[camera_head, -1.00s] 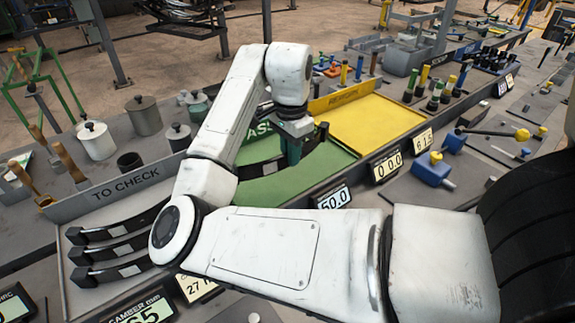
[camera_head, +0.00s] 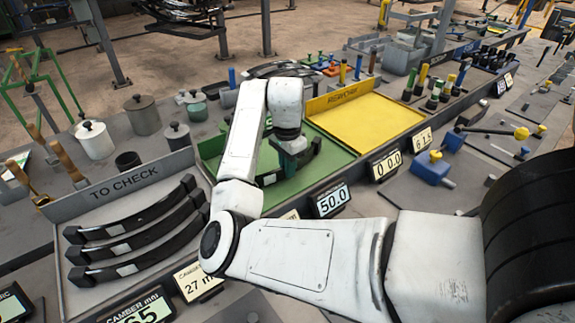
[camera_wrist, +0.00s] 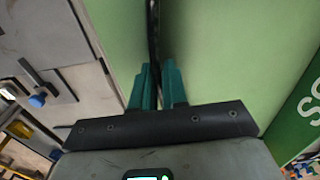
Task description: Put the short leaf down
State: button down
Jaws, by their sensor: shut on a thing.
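My gripper (camera_wrist: 158,78) is shut on a dark, curved short leaf (camera_wrist: 153,35). In the wrist view the leaf is a thin black strip between the teal fingers. In the head view the leaf (camera_head: 269,179) shows on both sides of my gripper (camera_head: 291,160), over the green tray (camera_head: 215,150). It is low over the tray floor; I cannot tell whether it touches. My wrist hides the leaf's middle and most of the tray's sign.
The grey TO CHECK tray (camera_head: 85,292) at left holds several dark leaves (camera_head: 135,240). An empty yellow tray (camera_head: 370,122) adjoins the green one. A display reading 50.0 (camera_head: 332,201) stands at the front edge. Pots (camera_head: 95,140) stand behind at left.

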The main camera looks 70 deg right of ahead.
jog(key=c, duration=1.6)
grip_release()
jog(key=shift+f, duration=0.1)
jog(key=o, duration=0.5)
jog(key=shift+c, duration=0.2)
notch_tip(320, 180, up, 12)
jog(key=shift+p, duration=0.3)
